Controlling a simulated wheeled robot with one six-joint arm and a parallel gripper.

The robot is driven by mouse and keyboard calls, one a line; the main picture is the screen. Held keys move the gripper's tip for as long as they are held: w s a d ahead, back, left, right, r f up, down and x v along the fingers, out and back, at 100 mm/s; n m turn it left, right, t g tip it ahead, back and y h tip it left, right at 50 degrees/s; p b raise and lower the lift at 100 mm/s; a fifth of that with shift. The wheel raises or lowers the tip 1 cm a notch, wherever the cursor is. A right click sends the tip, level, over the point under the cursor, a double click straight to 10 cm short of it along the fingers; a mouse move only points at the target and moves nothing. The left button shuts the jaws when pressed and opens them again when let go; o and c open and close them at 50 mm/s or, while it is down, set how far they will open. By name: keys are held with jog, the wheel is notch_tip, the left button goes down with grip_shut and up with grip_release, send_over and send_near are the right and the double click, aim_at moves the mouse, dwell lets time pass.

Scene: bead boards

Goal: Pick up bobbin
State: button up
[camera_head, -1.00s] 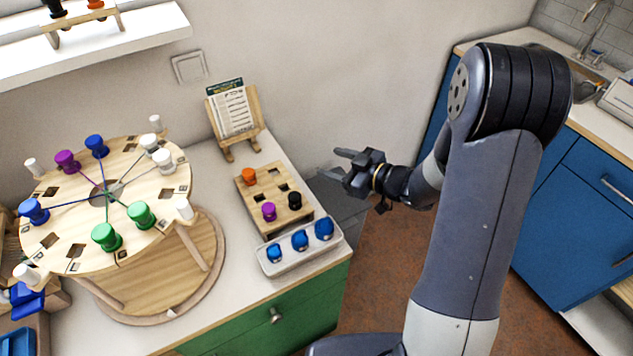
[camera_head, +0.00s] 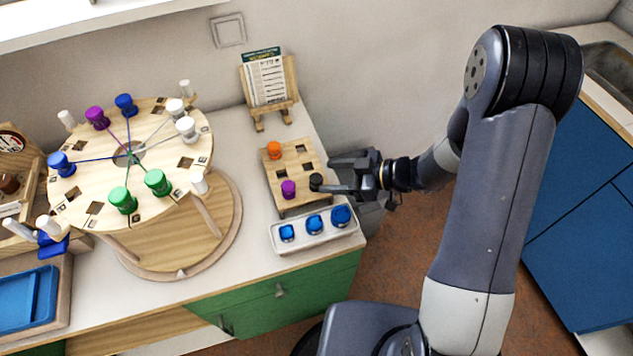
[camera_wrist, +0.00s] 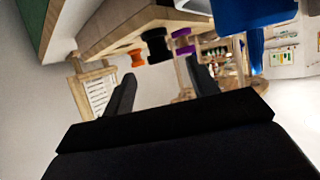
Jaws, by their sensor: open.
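A black bobbin (camera_head: 316,181) stands on the small wooden pegboard (camera_head: 297,160), near its right edge. An orange bobbin (camera_head: 274,150) is at the board's back left and a purple one (camera_head: 288,188) at its front. My gripper (camera_head: 328,175) is open beside the board's right edge, its fingers pointing left with the tips close to the black bobbin. In the wrist view the black bobbin (camera_wrist: 157,46) appears just beyond the gap between the open fingertips (camera_wrist: 161,74), with the orange (camera_wrist: 137,57) and purple (camera_wrist: 183,42) ones on either side. I cannot tell whether the fingers touch it.
A white tray (camera_head: 296,244) with blue-topped pieces (camera_head: 314,223) lies in front of the pegboard. A round wooden braiding disc (camera_head: 95,185) with coloured bobbins and threads stands to the left. A card stand (camera_head: 290,103) is behind the board. Open floor lies right of the counter.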

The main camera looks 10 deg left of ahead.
aim_at(317, 178)
jog(key=p+x, duration=0.1)
jog(key=x, duration=0.4)
jog(key=shift+c, duration=0.2)
jog(key=shift+s, duration=0.1)
jog(key=c, duration=1)
